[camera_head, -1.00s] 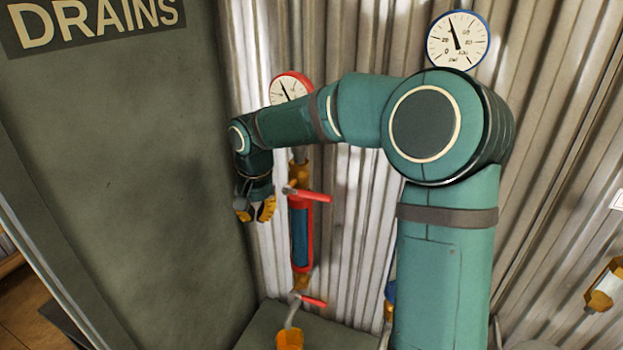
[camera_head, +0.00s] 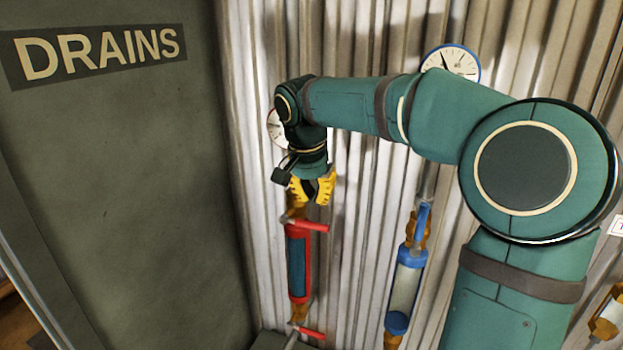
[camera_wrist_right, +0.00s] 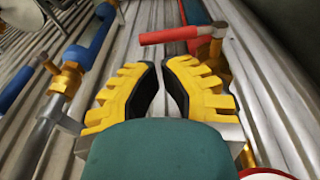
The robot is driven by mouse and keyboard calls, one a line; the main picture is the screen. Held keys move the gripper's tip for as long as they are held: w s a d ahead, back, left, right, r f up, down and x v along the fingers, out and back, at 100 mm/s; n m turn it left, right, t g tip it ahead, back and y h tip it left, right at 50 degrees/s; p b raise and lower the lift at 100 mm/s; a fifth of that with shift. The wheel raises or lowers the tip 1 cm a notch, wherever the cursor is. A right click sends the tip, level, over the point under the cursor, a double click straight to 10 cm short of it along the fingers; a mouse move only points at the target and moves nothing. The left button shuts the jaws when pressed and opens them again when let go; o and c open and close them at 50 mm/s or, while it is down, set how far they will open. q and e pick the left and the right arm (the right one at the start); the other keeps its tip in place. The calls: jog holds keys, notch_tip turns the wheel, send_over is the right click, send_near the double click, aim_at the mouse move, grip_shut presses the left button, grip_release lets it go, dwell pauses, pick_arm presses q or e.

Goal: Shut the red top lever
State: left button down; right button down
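The red top lever (camera_head: 309,225) sticks out to the right across the top of the red-framed sight glass (camera_head: 299,264). In the right wrist view, the lever (camera_wrist_right: 182,34) lies sideways beyond the fingertips, nearer the right finger. My right gripper (camera_head: 313,193), with yellow ribbed fingers, is just above the lever in the head view. It also shows in the right wrist view (camera_wrist_right: 162,68), open, with an empty gap between its fingers. No contact with the lever is visible. The gripper hides part of the pipe above it. My left gripper is not in view.
A red bottom lever (camera_head: 311,333) sits below the glass. A blue-framed sight glass (camera_head: 404,290) with an upright blue lever (camera_head: 422,222) stands to the right. A green panel (camera_head: 130,200) marked DRAINS is at left. The corrugated wall (camera_head: 350,270) is close behind.

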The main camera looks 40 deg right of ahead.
aim_at(312, 226)
jog(key=x, duration=0.6)
jog(key=shift+b, duration=0.3)
jog(key=shift+f+t+b, duration=0.3)
jog(key=shift+f+b, duration=0.3)
jog(key=shift+b, duration=0.2)
jog(key=shift+s+f+y, duration=0.1)
jog(key=shift+y, duration=0.2)
